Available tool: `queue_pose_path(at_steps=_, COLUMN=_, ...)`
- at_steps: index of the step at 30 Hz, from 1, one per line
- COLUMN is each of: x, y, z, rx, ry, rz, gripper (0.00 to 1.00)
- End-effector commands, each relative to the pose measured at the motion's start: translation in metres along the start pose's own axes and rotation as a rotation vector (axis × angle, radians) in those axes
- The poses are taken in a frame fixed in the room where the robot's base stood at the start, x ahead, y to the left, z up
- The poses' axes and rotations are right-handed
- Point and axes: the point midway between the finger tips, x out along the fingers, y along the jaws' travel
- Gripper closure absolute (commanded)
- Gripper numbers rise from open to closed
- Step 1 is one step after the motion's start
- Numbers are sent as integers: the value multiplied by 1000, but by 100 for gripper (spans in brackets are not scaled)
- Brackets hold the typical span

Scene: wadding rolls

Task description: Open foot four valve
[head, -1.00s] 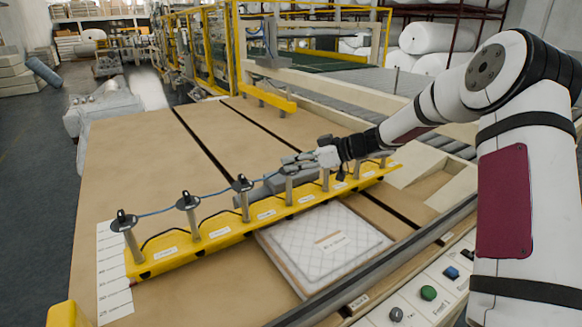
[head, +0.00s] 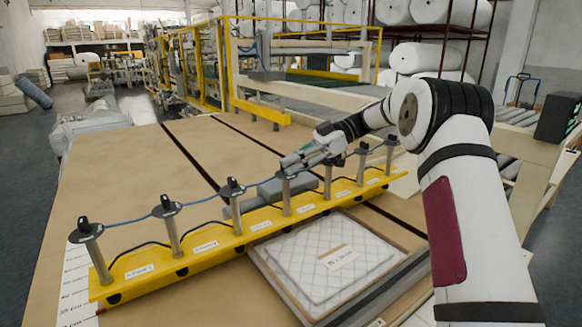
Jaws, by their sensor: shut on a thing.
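A long yellow bar (head: 215,236) lies across the brown table and carries a row of grey upright posts with black-topped valves. A blue line runs along their tops. The foot four valve, counted from the left, tops the fourth post (head: 286,196). My gripper (head: 293,162) is shut at the top of this post, with its fingers around or against the valve. The fingers hide most of the valve, so how far it is turned cannot be seen. The third post (head: 236,212) stands clear to the left, and the fifth (head: 328,181) stands just to the right.
A quilted white pad (head: 318,285) with a label lies in front of the bar. A grey block (head: 285,188) sits behind the posts. The brown table (head: 120,170) is clear at the back left. White rolls (head: 418,58) lie on racks behind.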

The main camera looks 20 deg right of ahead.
Motion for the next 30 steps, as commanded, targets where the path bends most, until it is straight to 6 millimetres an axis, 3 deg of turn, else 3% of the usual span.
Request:
queue_pose_path(at_steps=14, x=1, y=1, z=-2, rx=-10, ry=4, rz=-13, gripper=100)
queue_pose_path(at_steps=15, x=1, y=1, z=-2, rx=-10, ry=5, rz=-13, gripper=83)
queue_pose_path(at_steps=17, x=1, y=0, z=-2, rx=-9, ry=4, rz=-13, gripper=70)
queue_pose_path(at_steps=30, x=-7, y=1, z=0, rx=-7, ry=2, rz=-11, gripper=68)
